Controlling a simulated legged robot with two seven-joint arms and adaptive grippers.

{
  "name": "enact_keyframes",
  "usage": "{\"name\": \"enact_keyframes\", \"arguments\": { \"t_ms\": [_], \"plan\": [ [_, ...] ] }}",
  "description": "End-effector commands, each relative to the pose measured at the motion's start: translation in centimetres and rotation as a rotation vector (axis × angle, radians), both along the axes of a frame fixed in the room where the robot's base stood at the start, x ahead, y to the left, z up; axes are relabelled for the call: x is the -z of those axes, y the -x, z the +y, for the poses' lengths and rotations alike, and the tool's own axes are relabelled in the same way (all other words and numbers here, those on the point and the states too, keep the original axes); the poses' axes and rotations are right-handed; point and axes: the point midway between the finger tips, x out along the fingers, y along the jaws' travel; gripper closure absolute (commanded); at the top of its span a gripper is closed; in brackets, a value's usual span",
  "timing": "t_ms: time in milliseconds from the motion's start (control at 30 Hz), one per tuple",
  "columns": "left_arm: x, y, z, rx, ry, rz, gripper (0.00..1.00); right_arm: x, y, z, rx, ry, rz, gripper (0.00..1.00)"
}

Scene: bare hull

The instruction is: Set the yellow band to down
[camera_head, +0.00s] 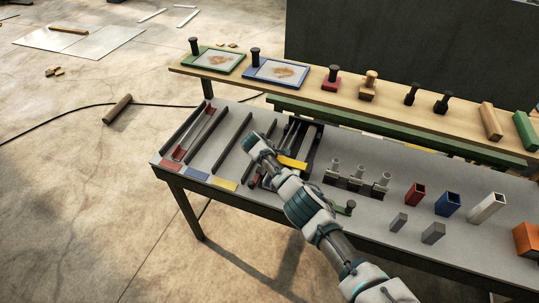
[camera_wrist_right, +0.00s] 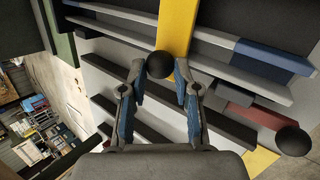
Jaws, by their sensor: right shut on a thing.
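The yellow band (camera_head: 292,163) shows beside my right arm in the head view, at a dark frame on the grey table. In the right wrist view the yellow band (camera_wrist_right: 177,25) runs up from a round black knob (camera_wrist_right: 160,64). My right gripper (camera_wrist_right: 162,80) has its two fingers on either side of this knob and is shut on it. In the head view my right forearm and wrist (camera_head: 262,152) hide part of the frame. My left gripper is not in view.
Dark rails stand on the table's left, with red, blue and yellow (camera_head: 224,183) labels at the front edge. Grey cylinders (camera_head: 358,175) and coloured square tubes (camera_head: 447,203) stand to the right. A wooden shelf (camera_head: 300,90) runs behind. A second black knob (camera_wrist_right: 293,140) is at right.

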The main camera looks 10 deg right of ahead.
Motion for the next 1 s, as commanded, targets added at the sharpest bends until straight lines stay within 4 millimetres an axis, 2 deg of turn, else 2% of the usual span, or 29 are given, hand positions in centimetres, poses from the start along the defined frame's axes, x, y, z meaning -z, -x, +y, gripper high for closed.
{"name": "enact_keyframes", "arguments": {
  "t_ms": [33, 200, 233, 300, 333, 1000],
  "plan": [
    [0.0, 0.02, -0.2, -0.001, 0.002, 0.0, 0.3, -0.35, -0.32, -0.62, 0.001, 0.011, -0.011, 1.0],
    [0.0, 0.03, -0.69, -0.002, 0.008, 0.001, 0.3, -0.31, -0.26, -0.57, 0.003, 0.013, -0.011, 1.0],
    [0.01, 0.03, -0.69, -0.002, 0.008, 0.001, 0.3, -0.29, -0.25, -0.57, 0.003, 0.012, -0.01, 0.64],
    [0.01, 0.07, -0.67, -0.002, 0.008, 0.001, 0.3, -0.23, -0.19, -0.56, 0.005, 0.012, -0.008, 0.47],
    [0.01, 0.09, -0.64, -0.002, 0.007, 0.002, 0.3, -0.19, -0.17, -0.53, 0.005, 0.012, -0.007, 0.43],
    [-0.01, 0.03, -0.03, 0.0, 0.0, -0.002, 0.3, -0.3, 0.14, 0.35, 0.003, 0.008, -0.002, 0.43]
  ]
}}
